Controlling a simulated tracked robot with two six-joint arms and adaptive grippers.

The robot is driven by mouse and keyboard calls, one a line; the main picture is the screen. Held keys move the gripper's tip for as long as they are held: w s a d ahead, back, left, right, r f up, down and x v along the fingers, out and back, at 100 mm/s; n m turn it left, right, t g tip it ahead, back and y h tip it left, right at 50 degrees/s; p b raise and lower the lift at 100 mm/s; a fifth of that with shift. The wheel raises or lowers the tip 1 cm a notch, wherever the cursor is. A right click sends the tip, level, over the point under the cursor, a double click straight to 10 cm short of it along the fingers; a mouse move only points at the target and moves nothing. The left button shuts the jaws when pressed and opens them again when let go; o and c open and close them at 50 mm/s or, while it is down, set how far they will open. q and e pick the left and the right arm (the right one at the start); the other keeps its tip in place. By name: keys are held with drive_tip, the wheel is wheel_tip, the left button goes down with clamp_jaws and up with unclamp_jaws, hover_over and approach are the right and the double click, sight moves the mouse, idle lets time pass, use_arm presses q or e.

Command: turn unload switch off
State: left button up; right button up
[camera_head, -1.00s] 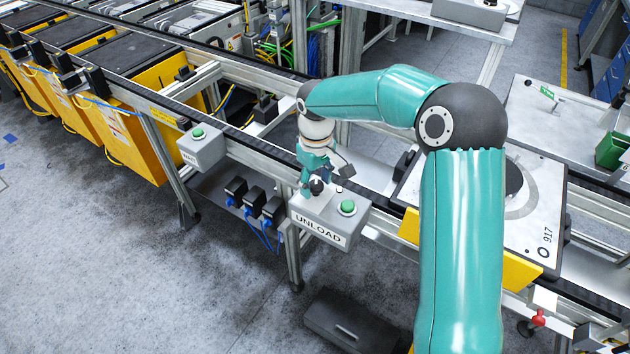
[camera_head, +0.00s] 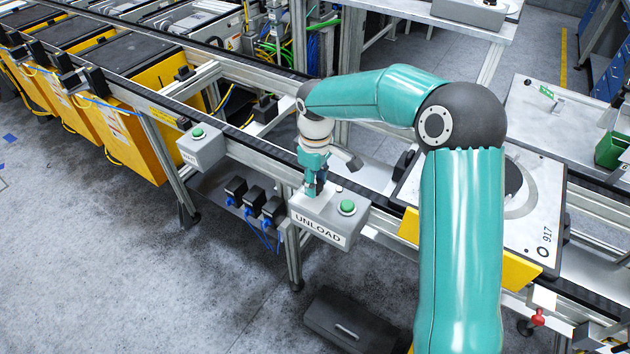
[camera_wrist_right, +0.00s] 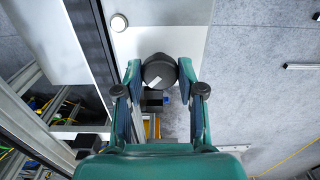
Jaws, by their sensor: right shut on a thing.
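The grey UNLOAD box (camera_head: 322,232) is fixed to the front of the conveyor frame, with a green button (camera_head: 347,207) on its top. My right gripper (camera_head: 313,190) points down over the left part of the box top. In the right wrist view, my right gripper (camera_wrist_right: 160,78) is shut on the black switch knob (camera_wrist_right: 158,68), with one finger on each side. A slanted white mark shows on the knob. The knob is hidden behind the fingers in the head view. My left gripper is not in view.
A second grey box (camera_head: 202,150) with a green button sits further left on the frame. A small white round part (camera_wrist_right: 118,22) is near the knob. A flat plate marked 917 (camera_head: 525,230) lies right of my arm. Open floor (camera_head: 110,260) lies at the left.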

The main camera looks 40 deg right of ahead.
drive_tip(key=n, duration=0.4)
drive_tip(key=shift+r+n, duration=0.1)
drive_tip(key=shift+n, duration=0.2)
drive_tip(key=n+p, duration=0.1)
drive_tip(key=n, duration=0.3)
drive_tip(key=shift+w, duration=0.1)
idle(0.3)
drive_tip(key=o, duration=1.1)
drive_tip(key=shift+o, duration=0.2)
wheel_tip(320, 180, up, 12)
drive_tip(key=shift+n, duration=0.3)
